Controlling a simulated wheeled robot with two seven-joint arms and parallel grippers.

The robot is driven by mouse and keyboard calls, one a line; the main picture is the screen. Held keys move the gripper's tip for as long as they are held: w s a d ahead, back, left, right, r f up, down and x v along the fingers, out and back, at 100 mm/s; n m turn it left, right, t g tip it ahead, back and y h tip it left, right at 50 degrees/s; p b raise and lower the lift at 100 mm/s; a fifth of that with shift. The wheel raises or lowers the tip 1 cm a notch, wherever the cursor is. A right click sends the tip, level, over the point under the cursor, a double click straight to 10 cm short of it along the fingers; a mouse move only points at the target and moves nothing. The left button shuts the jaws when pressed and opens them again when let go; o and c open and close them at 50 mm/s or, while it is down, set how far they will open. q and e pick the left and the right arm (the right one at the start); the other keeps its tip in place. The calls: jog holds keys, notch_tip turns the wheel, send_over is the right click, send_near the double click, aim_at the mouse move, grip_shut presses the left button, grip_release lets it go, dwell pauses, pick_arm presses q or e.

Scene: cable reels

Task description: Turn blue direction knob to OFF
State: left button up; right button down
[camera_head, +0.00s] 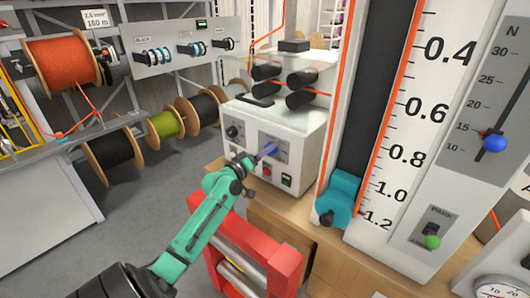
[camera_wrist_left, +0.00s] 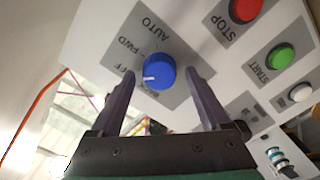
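The blue direction knob (camera_wrist_left: 160,72) sits on a grey label plate in the left wrist view. Its white mark points to the lower left of the picture, on the side of the OFF lettering. AUTO and FWD are printed above that. My left gripper (camera_wrist_left: 160,80) is open, with one finger on each side of the knob and visible gaps between. In the head view my left gripper (camera_head: 264,153) is at the front of the white machine (camera_head: 300,130) and hides the knob. My right gripper is not in view.
A red STOP button (camera_wrist_left: 245,8), a green START button (camera_wrist_left: 281,56) and a white button (camera_wrist_left: 300,92) are beside the knob. A red frame (camera_head: 285,265) stands below my left arm. A teal clamp (camera_head: 340,195) and tall scale (camera_head: 405,130) stand right.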

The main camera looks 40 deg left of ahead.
pick_arm(q)
jog(key=s+b, duration=0.4)
jog(key=s, duration=1)
jog(key=shift+s+d, duration=0.15)
jog(key=shift+s, duration=0.15)
